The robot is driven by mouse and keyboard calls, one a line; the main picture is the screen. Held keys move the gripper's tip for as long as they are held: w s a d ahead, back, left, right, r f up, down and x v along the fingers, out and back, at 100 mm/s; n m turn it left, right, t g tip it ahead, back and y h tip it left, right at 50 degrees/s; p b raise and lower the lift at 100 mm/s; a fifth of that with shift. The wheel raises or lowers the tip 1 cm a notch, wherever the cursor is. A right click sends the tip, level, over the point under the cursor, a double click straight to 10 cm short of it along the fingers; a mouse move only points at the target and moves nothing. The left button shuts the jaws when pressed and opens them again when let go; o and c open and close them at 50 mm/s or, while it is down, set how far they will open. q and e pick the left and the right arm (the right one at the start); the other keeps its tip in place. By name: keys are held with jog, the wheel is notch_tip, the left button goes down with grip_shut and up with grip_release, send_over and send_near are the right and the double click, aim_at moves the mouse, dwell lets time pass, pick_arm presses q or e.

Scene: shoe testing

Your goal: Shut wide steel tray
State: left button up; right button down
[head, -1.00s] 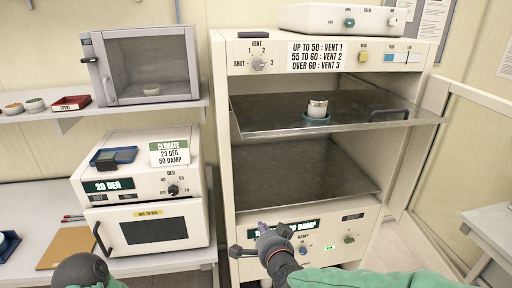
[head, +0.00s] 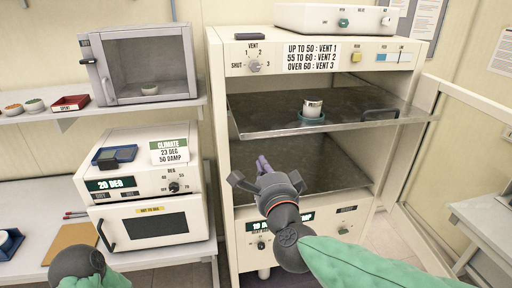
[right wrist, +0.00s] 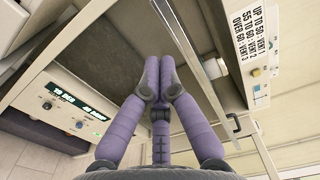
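The wide steel tray (head: 262,118) sticks out of the upper opening of the tall cream cabinet, with a dark handle (head: 380,114) at its front right. A small white and metal cup in a teal ring (head: 312,112) stands on it. My right gripper (head: 262,164) is in front of the cabinet, lower than the tray and left of the handle, apart from both. In the right wrist view its purple fingers (right wrist: 160,66) are together with nothing seen between them. Only the dark wrist of my left arm shows at the lower left; its fingers are out of view.
A second steel shelf (head: 325,168) lies below the tray. The cabinet's panel with knobs (head: 345,230) is under it. An open door (head: 455,165) stands at the right. A small oven (head: 150,225) and a glass-front box (head: 145,65) stand at the left.

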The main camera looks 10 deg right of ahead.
pick_arm(q)
jog(key=shift+r+p, duration=0.3)
pick_arm(e)
jog(key=w, duration=0.8)
jog(key=shift+w+a, duration=0.3)
jog(key=shift+w, duration=0.1)
